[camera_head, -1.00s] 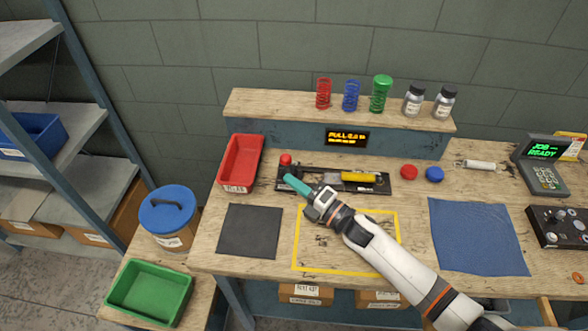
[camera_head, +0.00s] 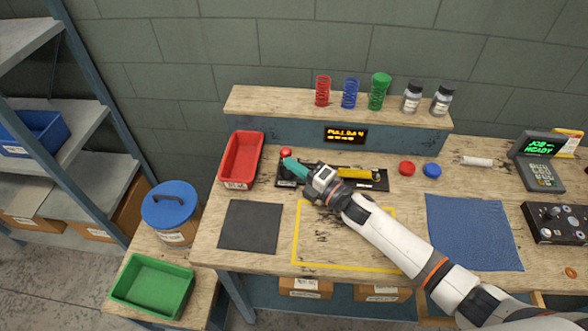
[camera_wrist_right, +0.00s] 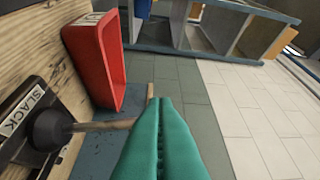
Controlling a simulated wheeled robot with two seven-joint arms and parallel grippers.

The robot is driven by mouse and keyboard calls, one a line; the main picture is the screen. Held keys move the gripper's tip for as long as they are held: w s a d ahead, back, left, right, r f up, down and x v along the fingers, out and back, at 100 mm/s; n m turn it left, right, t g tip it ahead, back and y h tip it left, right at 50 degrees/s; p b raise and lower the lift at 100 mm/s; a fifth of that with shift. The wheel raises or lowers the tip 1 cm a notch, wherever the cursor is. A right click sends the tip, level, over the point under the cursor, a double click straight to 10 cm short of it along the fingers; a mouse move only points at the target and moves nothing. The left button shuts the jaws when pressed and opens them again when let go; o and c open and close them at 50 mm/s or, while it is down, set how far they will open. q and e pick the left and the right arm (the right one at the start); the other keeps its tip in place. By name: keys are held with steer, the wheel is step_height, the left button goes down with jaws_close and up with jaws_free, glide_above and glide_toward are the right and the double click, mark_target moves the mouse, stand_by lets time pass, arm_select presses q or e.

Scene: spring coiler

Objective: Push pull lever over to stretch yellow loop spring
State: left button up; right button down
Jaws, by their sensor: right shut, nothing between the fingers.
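The stretching fixture is a black base (camera_head: 377,184) on the bench, with the yellow loop spring (camera_head: 355,173) lying along its right part. The pull lever has a red knob (camera_head: 286,153) at the fixture's left end. My right gripper (camera_head: 287,162), with teal fingers, is shut and empty, its tips right beside the knob. In the right wrist view, the lever's rod (camera_wrist_right: 98,126) runs from a dark pivot next to a "SLACK" label (camera_wrist_right: 22,112) to behind the fingers (camera_wrist_right: 165,102). Whether they touch it I cannot tell. My left gripper is not in view.
A red bin (camera_head: 240,160) stands just left of the fixture. Red (camera_head: 407,168) and blue (camera_head: 432,170) round pieces lie to its right. A raised shelf (camera_head: 300,107) with coil springs stands behind. A dark mat (camera_head: 250,227) lies in front.

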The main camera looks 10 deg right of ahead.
steer(key=shift+w+d+r, duration=0.15)
steer(key=shift+w+r, duration=0.35)
steer(key=shift+r, duration=0.05)
steer(key=w+d+r+m+b, duration=0.1)
steer(key=w+d+b, duration=0.1)
steer(key=w, duration=0.8)
steer(key=shift+d+r+m+g+h+b, duration=0.15)
steer(key=shift+d+m+g+h+b, duration=0.15)
steer(key=shift+g+b, duration=0.1)
